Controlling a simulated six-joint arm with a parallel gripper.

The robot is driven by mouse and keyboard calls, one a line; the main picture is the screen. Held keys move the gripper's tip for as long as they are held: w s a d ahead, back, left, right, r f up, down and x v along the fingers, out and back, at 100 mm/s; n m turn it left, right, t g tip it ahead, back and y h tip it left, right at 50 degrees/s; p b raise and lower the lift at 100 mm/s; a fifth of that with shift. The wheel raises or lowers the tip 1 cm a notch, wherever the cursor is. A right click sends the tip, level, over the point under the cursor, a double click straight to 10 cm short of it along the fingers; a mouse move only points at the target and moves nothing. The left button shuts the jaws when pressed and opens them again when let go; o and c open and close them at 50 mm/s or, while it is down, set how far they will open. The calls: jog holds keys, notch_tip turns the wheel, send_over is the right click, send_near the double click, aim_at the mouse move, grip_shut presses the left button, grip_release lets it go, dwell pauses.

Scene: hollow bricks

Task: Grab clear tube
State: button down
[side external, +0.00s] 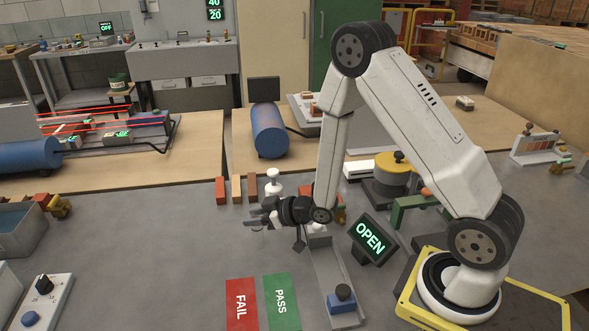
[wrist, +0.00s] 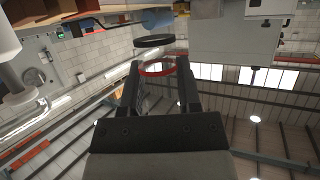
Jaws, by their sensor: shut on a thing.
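My gripper (side external: 256,218) reaches left above the grey table in the side external view, its fingers level. In the wrist view, my gripper (wrist: 158,66) is shut on a see-through tube (wrist: 154,56) between its fingertips. The tube's clear wall is barely visible; a red ring at the fingertips and a black ring beyond them stand out. In the side external view the tube is too small and faint to make out clearly.
A white knobbed post (side external: 273,184) stands just behind my gripper. A red FAIL mat (side external: 241,303) and a green PASS mat (side external: 281,301) lie in front. A grey rail with a blue block (side external: 342,302) and an OPEN display (side external: 370,239) stand to the right.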

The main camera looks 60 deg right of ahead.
jog(key=shift+r, duration=0.1)
jog(key=shift+r, duration=4.9)
